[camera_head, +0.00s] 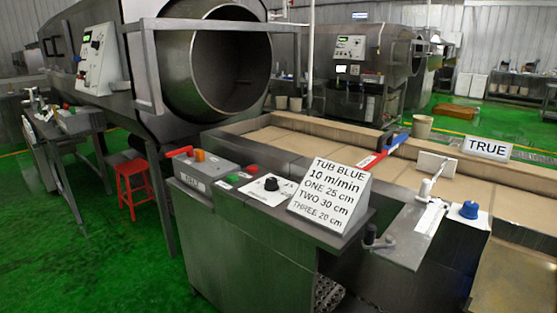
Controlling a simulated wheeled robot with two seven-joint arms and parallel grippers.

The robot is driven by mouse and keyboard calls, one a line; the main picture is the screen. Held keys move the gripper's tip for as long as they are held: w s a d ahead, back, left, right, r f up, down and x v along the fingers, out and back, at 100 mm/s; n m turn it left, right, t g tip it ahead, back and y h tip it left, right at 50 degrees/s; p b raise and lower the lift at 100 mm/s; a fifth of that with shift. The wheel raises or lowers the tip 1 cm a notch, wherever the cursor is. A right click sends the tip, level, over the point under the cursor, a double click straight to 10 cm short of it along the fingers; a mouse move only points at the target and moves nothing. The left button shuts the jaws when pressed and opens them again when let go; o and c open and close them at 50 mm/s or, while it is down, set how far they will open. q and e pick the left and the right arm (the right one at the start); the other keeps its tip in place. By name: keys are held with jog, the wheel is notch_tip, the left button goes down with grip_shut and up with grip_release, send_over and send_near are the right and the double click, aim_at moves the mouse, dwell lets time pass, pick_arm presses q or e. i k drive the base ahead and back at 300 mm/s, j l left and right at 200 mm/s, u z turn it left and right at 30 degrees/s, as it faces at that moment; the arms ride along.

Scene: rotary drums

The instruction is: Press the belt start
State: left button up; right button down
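A metal control console (230,240) stands in the centre foreground. On its top are a green button (232,178), a red button (252,169) just to its right, and a black knob (271,184) on a white dial plate. A grey box (206,167) on the console's left end carries a small label (194,183), too small to read surely, with a red and an orange part on top. No marking naming the belt start is legible. Neither of my grippers is in view.
A sign (332,195) reading "TUB BLUE" stands on the console's right. Behind is a wide tan belt (310,140) with a blue and red bar (385,152) across it. A blue knob (469,209) is at right. A large drum (228,65) and red stool (132,185) are left.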

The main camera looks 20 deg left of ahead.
aim_at(231, 179)
jog(key=i+j, duration=0.2)
jog(key=j, duration=0.15)
jog(key=i+j, duration=0.25)
jog(key=i+j+z, duration=0.1)
jog(key=j, duration=0.35)
jog(key=i+j, duration=0.3)
jog(key=i+j+z, duration=0.1)
jog(key=i+j, duration=0.15)
jog(key=j, duration=0.15)
jog(key=i+j, duration=0.2)
jog(key=j, duration=0.15)
